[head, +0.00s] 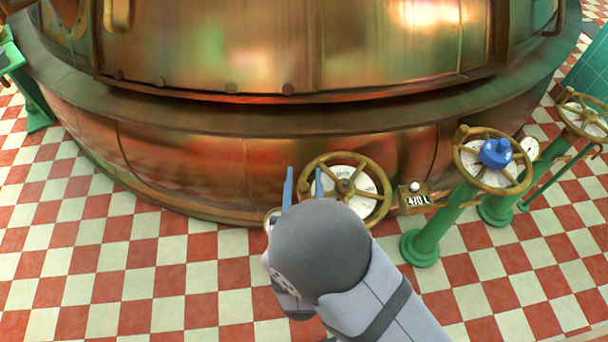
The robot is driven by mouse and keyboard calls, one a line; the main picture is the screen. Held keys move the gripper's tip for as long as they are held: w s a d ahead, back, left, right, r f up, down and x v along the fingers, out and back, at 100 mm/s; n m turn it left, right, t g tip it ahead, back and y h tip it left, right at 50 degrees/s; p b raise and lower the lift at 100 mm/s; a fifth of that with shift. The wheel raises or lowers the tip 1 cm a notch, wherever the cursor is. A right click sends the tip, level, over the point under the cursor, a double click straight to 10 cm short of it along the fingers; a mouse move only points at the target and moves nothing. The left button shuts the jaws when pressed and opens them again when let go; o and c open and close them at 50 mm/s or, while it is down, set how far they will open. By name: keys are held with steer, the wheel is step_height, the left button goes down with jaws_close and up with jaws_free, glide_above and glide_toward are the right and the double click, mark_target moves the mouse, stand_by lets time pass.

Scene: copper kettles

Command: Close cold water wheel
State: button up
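A brass spoked handwheel with a blue hub knob (496,152) tops a green pedestal (440,222) on the right; its blue colour may mark it as the cold water wheel, but I cannot read a label. A second brass wheel (372,163), over a white dial, sits low at the kettle's front. My arm hides the second wheel's lower left part.
The large copper kettle (215,165) fills the back. A third handwheel (590,117) stands at the far right. A small counter box (413,198) sits between the wheels. Green metalwork (36,112) stands at the left. The red-and-white tiled floor (120,265) is clear at front left.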

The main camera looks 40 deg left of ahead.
steer(key=shift+w+a, duration=0.3)
steer(key=shift+w, duration=0.15)
jaws_close()
